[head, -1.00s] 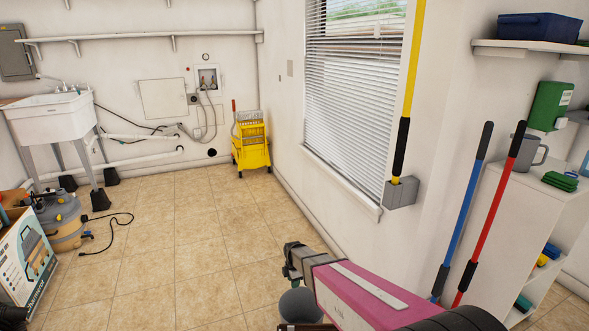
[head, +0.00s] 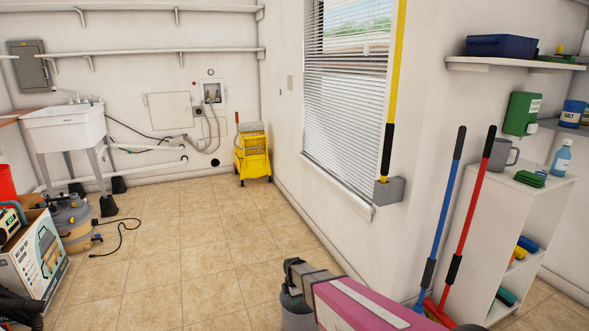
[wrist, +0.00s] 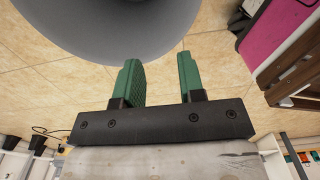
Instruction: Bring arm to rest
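My gripper (wrist: 159,76) shows in the wrist view with its two green fingers apart and nothing between them. A large grey rounded surface lies just beyond the fingertips; I cannot tell whether it is part of me. In the head view my pink arm is folded low at the bottom centre, and its fingers are not visible there.
A yellow mop wringer bucket (head: 253,158) stands at the far wall, with open tiled floor (head: 165,230) before it. Blue (head: 439,225) and red (head: 472,220) poles lean by a white shelf unit (head: 510,220) at right. A boxed item (head: 30,265) stands at left.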

